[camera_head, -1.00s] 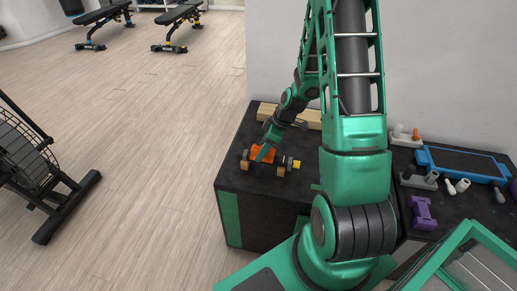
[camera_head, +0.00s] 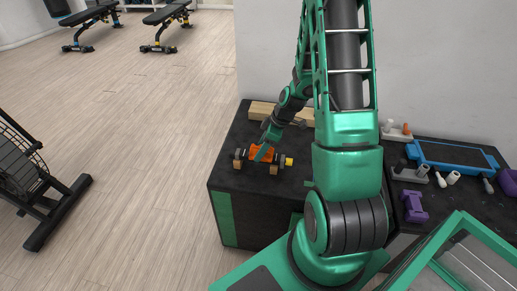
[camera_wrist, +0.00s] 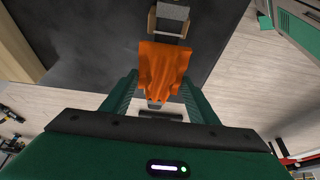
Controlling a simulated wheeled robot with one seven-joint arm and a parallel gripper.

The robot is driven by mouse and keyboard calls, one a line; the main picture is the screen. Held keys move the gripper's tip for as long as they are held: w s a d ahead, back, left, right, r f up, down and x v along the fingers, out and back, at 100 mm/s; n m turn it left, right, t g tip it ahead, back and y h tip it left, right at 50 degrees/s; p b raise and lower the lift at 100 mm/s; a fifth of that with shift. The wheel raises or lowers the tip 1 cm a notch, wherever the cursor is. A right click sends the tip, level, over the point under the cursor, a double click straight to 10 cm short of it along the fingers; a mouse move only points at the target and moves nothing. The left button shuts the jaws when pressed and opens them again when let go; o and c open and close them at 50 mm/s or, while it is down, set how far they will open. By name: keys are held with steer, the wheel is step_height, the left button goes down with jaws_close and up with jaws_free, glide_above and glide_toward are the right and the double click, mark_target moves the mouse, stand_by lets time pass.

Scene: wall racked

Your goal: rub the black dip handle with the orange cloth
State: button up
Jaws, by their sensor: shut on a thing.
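The orange cloth (camera_head: 261,153) is in my gripper (camera_head: 264,152), whose fingers are shut on it. In the wrist view the cloth (camera_wrist: 163,62) hangs flat between the green fingers (camera_wrist: 155,92). The dip handle (camera_head: 238,154) lies on a black box, raised on light wooden feet. The cloth covers the middle of its bar, so the black grip is mostly hidden. The cloth appears to lie against the bar; I cannot tell how firmly. In the wrist view a wooden foot and grey part of the handle (camera_wrist: 172,12) show beyond the cloth.
The black box top (camera_head: 232,180) is clear in front of the handle. A small yellow thing (camera_head: 289,161) sits at its right end. A wooden beam (camera_head: 262,110) lies behind, near the wall. A blue-framed tray (camera_head: 450,157) and purple dumbbell (camera_head: 412,207) are at right.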

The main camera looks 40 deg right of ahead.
steer(key=shift+r, duration=0.35)
steer(key=shift+s+d, duration=0.5)
steer(key=shift+s, duration=0.1)
steer(key=shift+f, duration=0.4)
steer(key=shift+r, duration=0.1)
stand_by(0.7)
steer(key=shift+w, duration=0.1)
